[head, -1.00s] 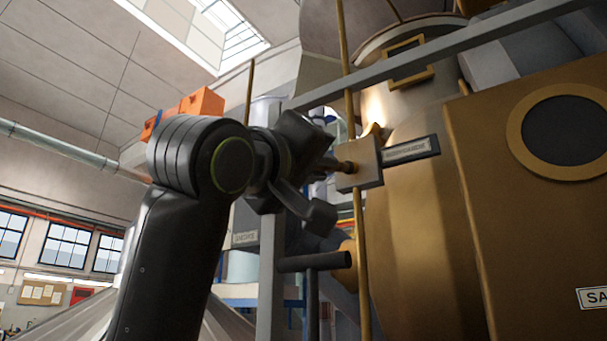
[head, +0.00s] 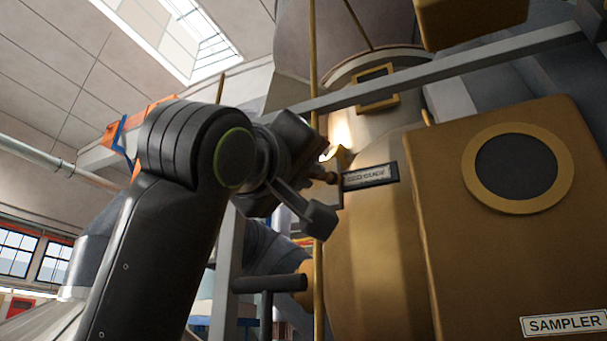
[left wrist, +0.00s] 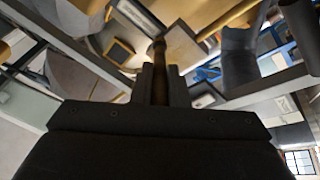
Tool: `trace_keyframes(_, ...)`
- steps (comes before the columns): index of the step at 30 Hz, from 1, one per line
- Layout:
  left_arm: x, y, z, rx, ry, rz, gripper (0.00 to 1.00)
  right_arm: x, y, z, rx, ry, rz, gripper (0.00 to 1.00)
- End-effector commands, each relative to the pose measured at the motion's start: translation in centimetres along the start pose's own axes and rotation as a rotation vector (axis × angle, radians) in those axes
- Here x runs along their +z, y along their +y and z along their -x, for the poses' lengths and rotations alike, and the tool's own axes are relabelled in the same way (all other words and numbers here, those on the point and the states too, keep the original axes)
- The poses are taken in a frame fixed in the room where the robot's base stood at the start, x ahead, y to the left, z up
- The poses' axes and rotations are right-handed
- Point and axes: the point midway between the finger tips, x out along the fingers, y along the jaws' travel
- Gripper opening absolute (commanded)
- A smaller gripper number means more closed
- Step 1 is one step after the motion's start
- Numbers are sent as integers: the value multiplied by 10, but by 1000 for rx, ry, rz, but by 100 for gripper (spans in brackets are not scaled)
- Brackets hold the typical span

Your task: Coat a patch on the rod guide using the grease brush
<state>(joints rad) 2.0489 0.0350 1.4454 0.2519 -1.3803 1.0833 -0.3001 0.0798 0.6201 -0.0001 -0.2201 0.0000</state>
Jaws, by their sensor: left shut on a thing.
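The rod guide (head: 338,196) is a pale block on a vertical yellow rod, with a dark label plate (head: 370,176) at its right. The label is too blurred to read surely. My left gripper (head: 312,180) is in front of the block and hides part of it. It is shut on the grease brush (left wrist: 158,62), whose brown shaft stands up between the jaws in the left wrist view. The brush's end points at the block; I cannot tell whether it touches. No coated patch can be made out. My right gripper is not in view.
A grey diagonal beam (head: 440,75) crosses above the gripper. A dark horizontal bar (head: 270,283) lies below it. The large brass-coloured casing (head: 375,260) and the box marked SAMPLER (head: 475,260) fill the right side.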

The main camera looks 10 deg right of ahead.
Motion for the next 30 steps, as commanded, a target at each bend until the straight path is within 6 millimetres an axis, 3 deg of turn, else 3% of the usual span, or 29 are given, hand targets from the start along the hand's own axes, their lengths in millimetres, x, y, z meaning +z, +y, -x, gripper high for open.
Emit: trace_keyframes(30,-39,-52,-1,-3,1,0,0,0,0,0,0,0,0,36)
